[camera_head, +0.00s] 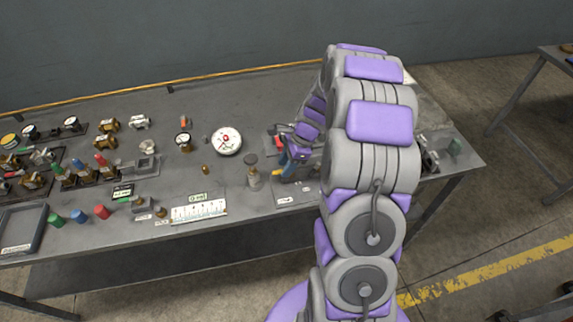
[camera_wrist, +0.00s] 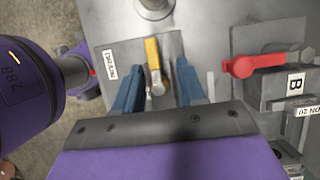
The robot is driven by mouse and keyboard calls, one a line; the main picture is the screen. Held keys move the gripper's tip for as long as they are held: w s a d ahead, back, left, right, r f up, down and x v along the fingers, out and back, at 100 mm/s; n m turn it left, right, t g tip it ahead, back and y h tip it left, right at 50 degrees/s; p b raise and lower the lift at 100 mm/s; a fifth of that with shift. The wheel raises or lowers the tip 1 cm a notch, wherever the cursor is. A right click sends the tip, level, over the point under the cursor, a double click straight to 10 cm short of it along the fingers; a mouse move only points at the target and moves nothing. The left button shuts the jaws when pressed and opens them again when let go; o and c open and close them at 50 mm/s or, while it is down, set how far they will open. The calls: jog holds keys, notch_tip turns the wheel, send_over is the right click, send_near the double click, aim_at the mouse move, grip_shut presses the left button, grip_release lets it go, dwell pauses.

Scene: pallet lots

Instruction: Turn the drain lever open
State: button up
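A silver rounded end shows just below the lever, between the fingers. I cannot tell whether either finger touches it. A red lever (camera_wrist: 262,62) on a grey block marked "B" is right of the fingers. In the head view, my gripper (camera_head: 291,161) is at the table's right part, partly hidden by my arm.
The grey table (camera_head: 240,93) carries a white round gauge (camera_head: 227,141), a small bottle-like part (camera_head: 253,174), a white ruled plate (camera_head: 199,210), and several valves and fittings at left. A dark tray (camera_head: 21,229) lies at the left edge. Table space behind the gauge is clear.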

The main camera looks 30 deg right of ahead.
aim_at(274, 173)
jog(key=a, duration=0.3)
jog(key=shift+r, duration=0.2)
jog(key=shift+a, duration=0.2)
jog(key=shift+c, duration=0.9)
jog(key=shift+d, duration=0.1)
jog(key=shift+c, duration=0.6)
jog(key=shift+d, duration=1.2)
grip_shut()
jog(key=shift+a, duration=0.55)
